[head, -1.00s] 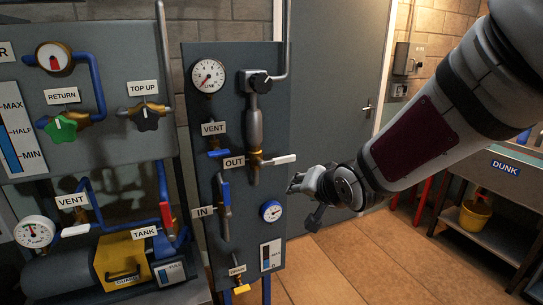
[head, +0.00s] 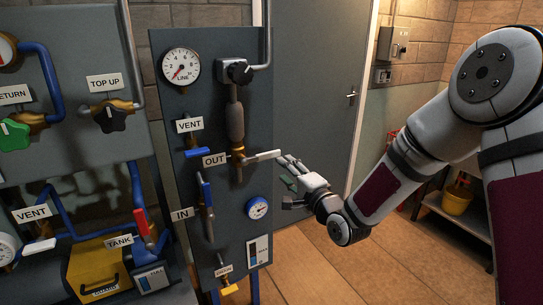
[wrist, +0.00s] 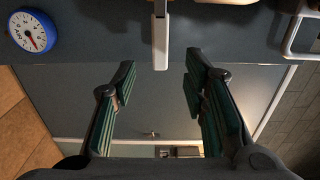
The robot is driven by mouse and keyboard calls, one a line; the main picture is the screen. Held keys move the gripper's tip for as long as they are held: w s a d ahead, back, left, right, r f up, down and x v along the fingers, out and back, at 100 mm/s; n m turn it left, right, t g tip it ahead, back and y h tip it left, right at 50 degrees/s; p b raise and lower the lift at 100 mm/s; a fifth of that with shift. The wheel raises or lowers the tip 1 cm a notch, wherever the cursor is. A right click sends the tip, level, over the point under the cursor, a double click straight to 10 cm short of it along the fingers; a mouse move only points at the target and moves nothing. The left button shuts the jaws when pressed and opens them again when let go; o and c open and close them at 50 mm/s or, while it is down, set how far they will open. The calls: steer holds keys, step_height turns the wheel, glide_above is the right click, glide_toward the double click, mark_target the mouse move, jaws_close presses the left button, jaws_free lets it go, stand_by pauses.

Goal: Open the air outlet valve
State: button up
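The valve labelled OUT has a white lever handle (head: 263,156) on a brass body (head: 237,157). The lever sticks out to the right, crosswise to the vertical pipe. My gripper (head: 288,182) is just right of and slightly below the lever's end in the head view. In the wrist view the white lever (wrist: 161,45) points down from the top edge, in line with the gap between my fingers (wrist: 160,80). The gripper is open and empty. The lever tip appears just ahead of the fingertips; I cannot tell the exact distance.
The grey panel also holds a line gauge (head: 180,67), a blue VENT lever (head: 206,152), a blue IN lever (head: 207,192) and a small blue gauge (head: 257,208). It shows in the wrist view too (wrist: 35,32). A grey door (head: 322,110) stands behind; the floor there is clear.

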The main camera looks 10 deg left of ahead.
mark_target(269, 156)
steer(key=x, duration=1.1)
steer(key=shift+s+a, duration=0.1)
jaws_close()
